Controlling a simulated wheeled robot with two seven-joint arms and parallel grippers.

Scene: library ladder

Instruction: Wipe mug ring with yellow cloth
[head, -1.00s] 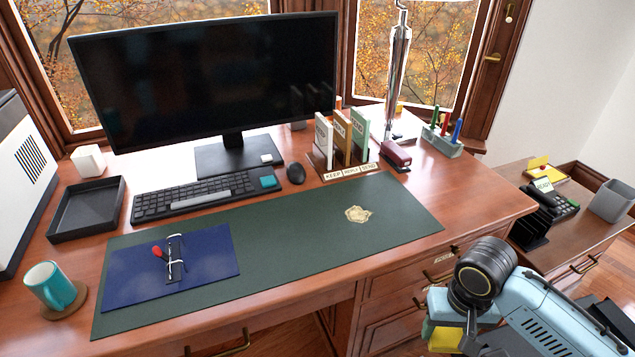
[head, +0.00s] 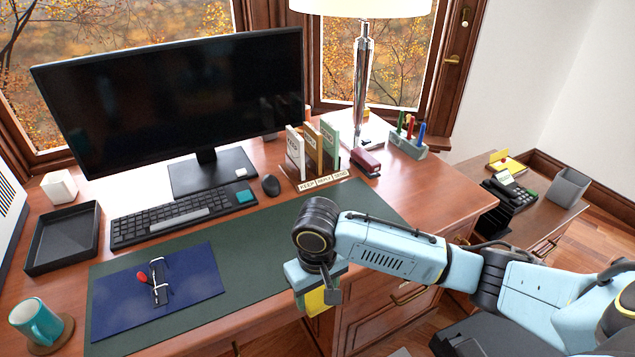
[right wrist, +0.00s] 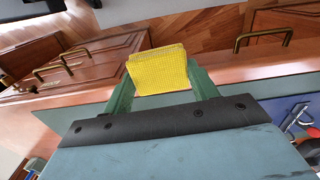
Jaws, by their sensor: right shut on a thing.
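My right gripper (head: 318,300) is shut on the yellow cloth (head: 314,303), near the desk's front edge by the green desk mat (head: 255,240). In the right wrist view the cloth (right wrist: 158,70) is a folded, textured pad between the two green fingers of the gripper (right wrist: 160,80). The pale ring-like stain seen earlier on the right part of the mat does not show now; my right arm covers that area. My left gripper is not in view.
A blue folder (head: 205,275) with a red-tipped item lies on the mat's left part. Behind are a keyboard (head: 180,215), mouse (head: 270,185), monitor (head: 180,100), card holder (head: 322,182), stapler (head: 366,162) and lamp (head: 361,80). The mat between folder and arm is clear.

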